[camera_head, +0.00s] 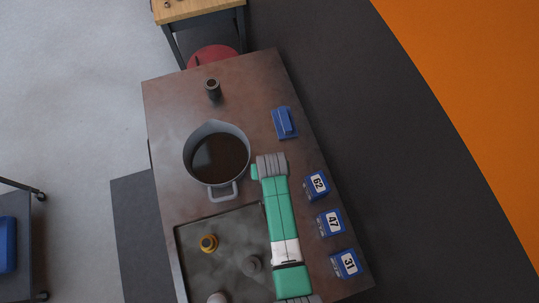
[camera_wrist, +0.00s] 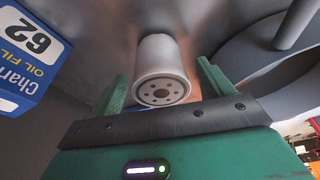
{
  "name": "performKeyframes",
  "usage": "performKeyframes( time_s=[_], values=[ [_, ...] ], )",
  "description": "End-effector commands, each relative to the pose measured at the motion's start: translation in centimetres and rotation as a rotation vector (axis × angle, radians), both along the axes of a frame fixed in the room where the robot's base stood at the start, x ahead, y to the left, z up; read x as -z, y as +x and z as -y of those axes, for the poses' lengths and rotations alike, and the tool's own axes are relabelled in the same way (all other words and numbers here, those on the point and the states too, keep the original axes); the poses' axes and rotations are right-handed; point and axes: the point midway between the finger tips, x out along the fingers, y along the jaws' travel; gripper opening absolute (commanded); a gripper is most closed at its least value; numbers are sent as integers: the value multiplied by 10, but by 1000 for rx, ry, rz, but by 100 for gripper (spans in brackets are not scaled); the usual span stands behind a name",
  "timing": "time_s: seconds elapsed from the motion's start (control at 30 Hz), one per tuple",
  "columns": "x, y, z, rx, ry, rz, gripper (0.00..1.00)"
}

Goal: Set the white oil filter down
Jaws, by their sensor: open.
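In the wrist view the white oil filter (camera_wrist: 160,62) is between the two green fingers of my gripper (camera_wrist: 163,82). Its holed end faces the camera and its far end meets the brown-grey worktop. The fingers are open, one on each side of it, with a narrow gap showing. In the head view my arm hides this filter, and only a green bit of my gripper (camera_head: 255,172) shows, right of the pot.
A grey pot (camera_head: 187,171) of dark liquid is close by on the left. Blue boxes 62 (camera_head: 316,185), 47 (camera_head: 331,222) and 31 (camera_head: 346,264) stand right. A blue object (camera_head: 284,122) and dark cylinder (camera_head: 212,89) are farther up. The tray (camera_head: 195,275) holds filters.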

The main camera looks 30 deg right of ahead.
Motion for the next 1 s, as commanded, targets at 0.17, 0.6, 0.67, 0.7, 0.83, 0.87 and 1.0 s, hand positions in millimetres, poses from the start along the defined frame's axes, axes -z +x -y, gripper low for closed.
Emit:
performKeyframes(
  time_s=[0.17,0.6,0.67,0.7,0.83,0.87,1.0],
  values=[
    [15,5,1,0,0,1,80],
    [14,4,1,-1,-1,2,27],
    [14,5,1,-1,-1,3,20],
    [14,5,1,-1,-1,3,20],
    [13,5,1,-1,-1,3,20],
    [13,5,1,-1,-1,3,20],
    [3,5,1,-1,-2,5,20]
  ],
)
